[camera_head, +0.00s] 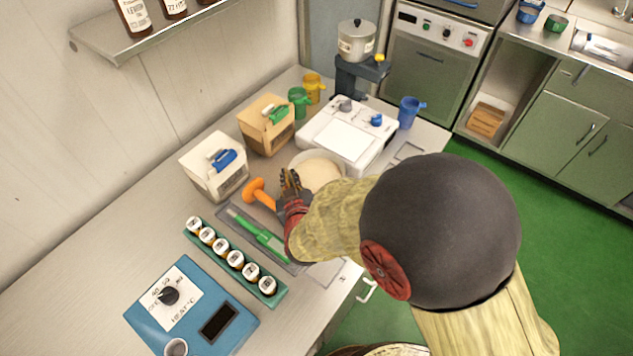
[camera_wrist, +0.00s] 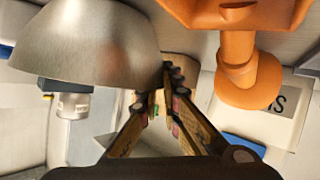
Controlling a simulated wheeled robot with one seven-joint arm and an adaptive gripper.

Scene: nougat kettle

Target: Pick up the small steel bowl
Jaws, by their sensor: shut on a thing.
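The small steel bowl (camera_head: 318,172) stands on the counter in the head view, with a pale beige filling or inside. My gripper (camera_head: 290,180) is at its left edge. In the wrist view the bowl's smooth grey metal side (camera_wrist: 85,42) fills the upper left. My gripper's fingers (camera_wrist: 164,88) come together there at the bowl's rim, shut on its edge. I cannot tell whether the bowl is clear of the counter.
An orange knobbed tool (camera_head: 257,191) is close left of my gripper. A green-handled tool (camera_head: 260,234) lies nearer. Two cartons (camera_head: 215,172) (camera_head: 268,130) and a white scale-like device (camera_head: 348,135) stand behind. A capped-vial rack (camera_head: 233,262) and blue heater (camera_head: 190,310) are front left.

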